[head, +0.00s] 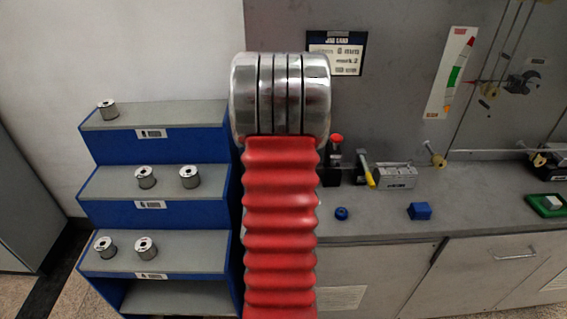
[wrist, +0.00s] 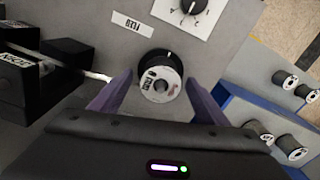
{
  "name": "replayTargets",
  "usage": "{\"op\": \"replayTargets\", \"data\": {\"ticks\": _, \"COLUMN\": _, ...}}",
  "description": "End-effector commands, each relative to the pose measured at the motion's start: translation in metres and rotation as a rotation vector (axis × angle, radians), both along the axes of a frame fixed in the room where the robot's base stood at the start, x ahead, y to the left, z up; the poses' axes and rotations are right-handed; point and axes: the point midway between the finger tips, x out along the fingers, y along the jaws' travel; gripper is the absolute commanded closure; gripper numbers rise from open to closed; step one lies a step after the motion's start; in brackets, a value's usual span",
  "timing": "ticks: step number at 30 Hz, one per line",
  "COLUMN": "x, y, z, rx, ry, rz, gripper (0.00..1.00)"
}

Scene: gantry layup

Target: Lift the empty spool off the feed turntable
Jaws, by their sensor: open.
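The spool (wrist: 160,84) shows in the wrist view with a pale round flange, a dark centre hole and small print I cannot read clearly. It sits on or over the dark round feed turntable (wrist: 151,57), which shows behind its upper edge. My gripper (wrist: 160,78) is open, with one purple finger on each side of the spool. I cannot tell whether the fingers touch it. In the head view my red arm covers the middle, and the gripper, the turntable and this spool are hidden.
A blue stepped rack (head: 160,214) on the left holds several metal spools. The grey bench (head: 375,222) carries a grey block (head: 396,178), a blue cube (head: 420,211) and a blue ring (head: 341,213). A dial plate (wrist: 190,14) and black box (wrist: 28,90) lie near the turntable.

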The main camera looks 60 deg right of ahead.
Motion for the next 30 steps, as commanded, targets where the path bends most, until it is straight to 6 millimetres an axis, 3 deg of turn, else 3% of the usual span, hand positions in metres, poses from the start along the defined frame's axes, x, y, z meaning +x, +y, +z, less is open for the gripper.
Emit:
{"op": "replayTargets", "data": {"ticks": 4, "x": -0.0001, "y": 0.0001, "z": -0.0109, "rx": 0.001, "ry": 0.001, "rz": 0.0, "gripper": 0.31}}
{"op": "replayTargets", "data": {"ticks": 14, "x": -0.0002, "y": -0.0001, "z": -0.0129, "rx": 0.0, "ry": 0.0, "rz": 0.0, "gripper": 0.31}}
{"op": "replayTargets", "data": {"ticks": 30, "x": -0.0003, "y": 0.0, "z": -0.0127, "rx": 0.0, "ry": 0.0, "rz": 0.0, "gripper": 0.69}}
